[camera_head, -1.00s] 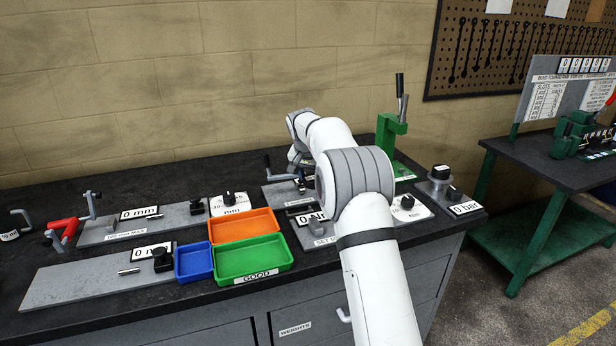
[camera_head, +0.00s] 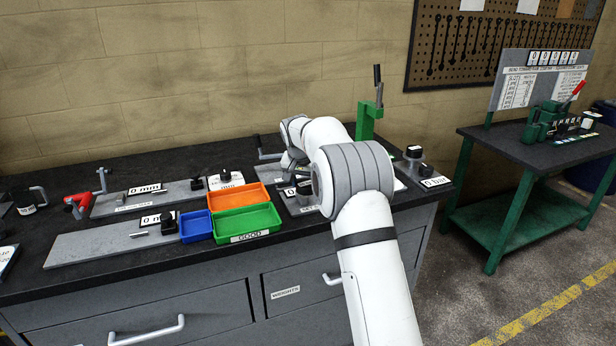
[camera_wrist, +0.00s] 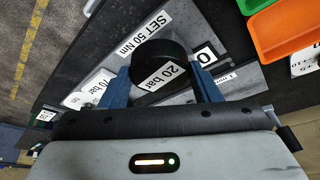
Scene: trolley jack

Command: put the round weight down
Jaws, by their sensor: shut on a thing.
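The round weight (camera_wrist: 158,54) is a short black cylinder with a white "20 bar" label, seen in the wrist view. My gripper (camera_wrist: 159,72) has its two blue fingers on either side of the weight and is shut on it. Below the weight in that view is a grey plate (camera_wrist: 128,58) with a "SET 50 Nm" label. I cannot tell how high the weight is above it.
Orange (camera_head: 238,196), green (camera_head: 248,219) and blue (camera_head: 196,226) trays stand left of my arm. A green press (camera_head: 369,122) stands behind it. A closed "WEIGHTS" drawer (camera_head: 310,284) is below the benchtop.

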